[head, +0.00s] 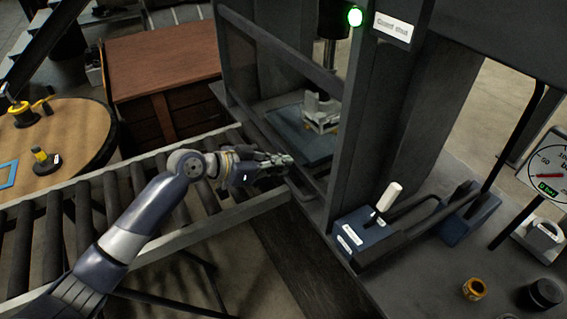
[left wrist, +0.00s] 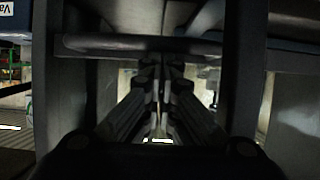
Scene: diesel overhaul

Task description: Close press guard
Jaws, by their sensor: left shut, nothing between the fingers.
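The press guard (head: 285,52) is a dark grey barred frame across the front of the press opening. It appears to stand across the opening, flush with the press frame. A lamp (head: 355,17) on the post glows green beside a white label (head: 394,29) that seems to read "Guard shut". My left gripper (head: 287,160) is shut and empty, close to the guard's lower bar and handle (head: 299,189). In the left wrist view, a dark horizontal bar (left wrist: 120,45) crosses just beyond the shut fingers (left wrist: 160,75); contact cannot be told. My right gripper is not in view.
A roller conveyor (head: 110,195) runs under my left arm to the press. Inside the press, a light metal part (head: 320,112) sits on a blue-grey plate (head: 291,140). A white-handled lever (head: 388,197) stands at right, near a gauge (head: 547,168). A wooden cabinet (head: 160,60) is behind.

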